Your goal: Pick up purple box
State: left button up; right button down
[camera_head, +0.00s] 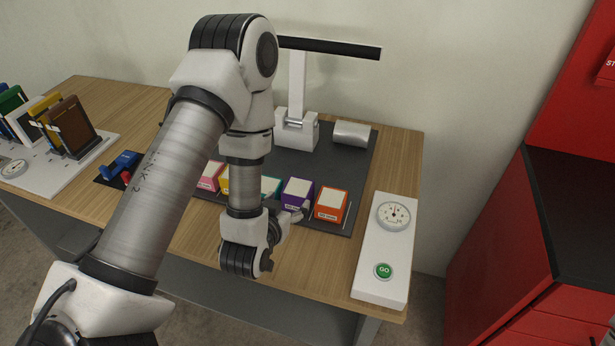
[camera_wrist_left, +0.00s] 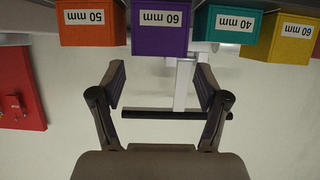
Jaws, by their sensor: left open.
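The purple box (camera_head: 296,191) stands in a row of coloured boxes near the front of the dark mat, between a teal box and an orange box. In the left wrist view the purple box (camera_wrist_left: 161,34), labelled 60 mm, is at the top centre, upside down. My left gripper (camera_head: 300,210) is open, with its fingertips close to the front of the purple box. In the left wrist view the left gripper (camera_wrist_left: 160,85) has its two fingers spread apart with nothing between them, roughly in line with the purple box. The right gripper does not show.
The orange box (camera_head: 331,204) and the teal box (camera_head: 271,187) flank the purple one. A white panel (camera_head: 368,280) with a dial and green GO button lies right. A white stand (camera_head: 296,132) is behind. Binders (camera_head: 70,125) stand left. A red cabinet (camera_head: 485,240) is at right.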

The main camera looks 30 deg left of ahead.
aim_at(297, 189)
pick_arm(q)
jog(key=shift+w+a+f+b, duration=0.15)
jog(key=shift+w+f+b, duration=0.15)
jog(key=shift+w+b, duration=0.3)
jog(key=shift+w+d+r+b, duration=0.2)
jog(key=shift+w+r+b, duration=0.05)
jog(key=shift+r+b, duration=0.15)
jog(key=shift+w+a+f+p, duration=0.15)
jog(key=shift+w+a+p, duration=0.1)
jog(key=shift+w+p, duration=0.3)
jog(key=shift+w+a+f+p, duration=0.1)
jog(key=shift+w+a+p, duration=0.15)
jog(key=shift+w+p, duration=0.25)
jog(key=x, duration=0.3)
jog(key=shift+f, duration=0.3)
jog(key=shift+s+d+r, duration=0.1)
jog(key=shift+s, duration=0.05)
jog(key=shift+s+r, duration=0.1)
jog(key=c, duration=0.9)
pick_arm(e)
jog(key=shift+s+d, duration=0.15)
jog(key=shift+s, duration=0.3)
